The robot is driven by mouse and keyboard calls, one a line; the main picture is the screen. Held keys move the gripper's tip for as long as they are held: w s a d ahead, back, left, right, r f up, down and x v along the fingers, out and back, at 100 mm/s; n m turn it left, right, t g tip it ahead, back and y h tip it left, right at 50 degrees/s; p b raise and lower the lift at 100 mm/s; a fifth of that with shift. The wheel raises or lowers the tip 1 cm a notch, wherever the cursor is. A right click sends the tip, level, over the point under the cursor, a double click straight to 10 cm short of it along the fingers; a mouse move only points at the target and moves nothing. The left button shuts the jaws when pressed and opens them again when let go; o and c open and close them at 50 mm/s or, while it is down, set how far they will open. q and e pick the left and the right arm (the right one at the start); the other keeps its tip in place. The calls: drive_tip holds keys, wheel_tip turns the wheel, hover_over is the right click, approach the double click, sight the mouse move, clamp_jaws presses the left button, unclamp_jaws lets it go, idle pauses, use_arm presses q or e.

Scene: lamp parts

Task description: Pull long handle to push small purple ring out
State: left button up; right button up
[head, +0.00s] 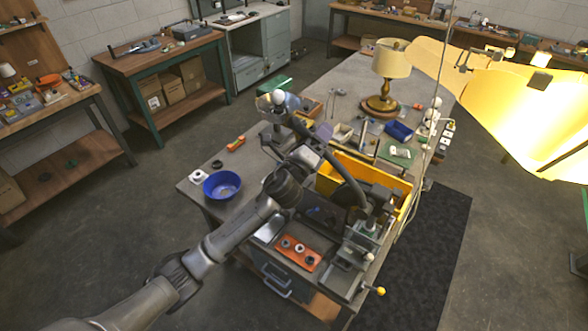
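My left arm reaches in from the lower left over the workbench (352,76). Its far end, with my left gripper (305,152), is over the middle of the bench; its fingers do not stand out against the clutter, so whether it is open or shut is unclear. A dark metal press (366,222) stands at the bench's front right. A handle with a yellow ball knob (381,291) sticks out from its front, toward the lower right. I cannot make out the small purple ring. My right gripper is not in view.
A yellow bin (338,166) stands behind the press. A blue bowl (222,185) and an orange plate with dark rings (297,253) lie near the front. A table lamp (391,60) stands farther back. A large glowing yellow shade (520,100) hangs close at the upper right.

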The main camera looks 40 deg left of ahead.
use_arm(q)
drive_tip(key=shift+s+d+r, duration=0.1)
drive_tip(key=shift+s+d, duration=0.1)
drive_tip(key=shift+s, duration=0.3)
drive_tip(key=shift+s+d+r, duration=0.1)
drive_tip(key=shift+s+d, duration=0.1)
drive_tip(key=shift+s, duration=0.3)
drive_tip(key=shift+c, duration=0.5)
drive_tip(key=shift+v, duration=0.8)
drive_tip(key=c, duration=0.3)
drive_tip(key=v, duration=1.1)
drive_tip(key=shift+f, duration=0.4)
drive_tip(key=shift+c, duration=0.2)
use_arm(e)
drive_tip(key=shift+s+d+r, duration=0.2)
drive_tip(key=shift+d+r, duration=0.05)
use_arm(q)
drive_tip(key=shift+p, duration=0.3)
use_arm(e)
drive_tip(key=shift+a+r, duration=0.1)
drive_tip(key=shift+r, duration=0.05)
